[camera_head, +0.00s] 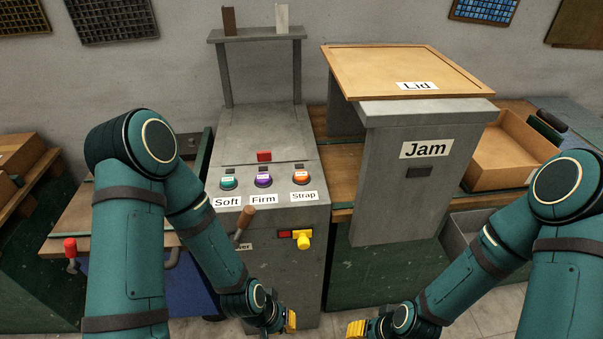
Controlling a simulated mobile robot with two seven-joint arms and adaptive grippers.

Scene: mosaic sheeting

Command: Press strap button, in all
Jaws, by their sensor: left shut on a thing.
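The orange strap button (301,177) sits on the grey machine (265,130), above a label reading "Strap". To its left are the purple button (263,180) labelled "Firm" and the green button (229,183) labelled "Soft". My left gripper (290,320) is low in front of the machine, well below the buttons and apart from them. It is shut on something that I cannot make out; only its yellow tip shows. My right gripper (356,328) is at the bottom edge, right of the left one, and its jaws are not clear.
A red piece (264,156) is above the buttons. A yellow knob (303,240) and a wooden handle (244,222) are on the machine front. A grey "Jam" box (385,180) under a wooden "Lid" board (400,70) stands to the right. The space above the buttons is clear.

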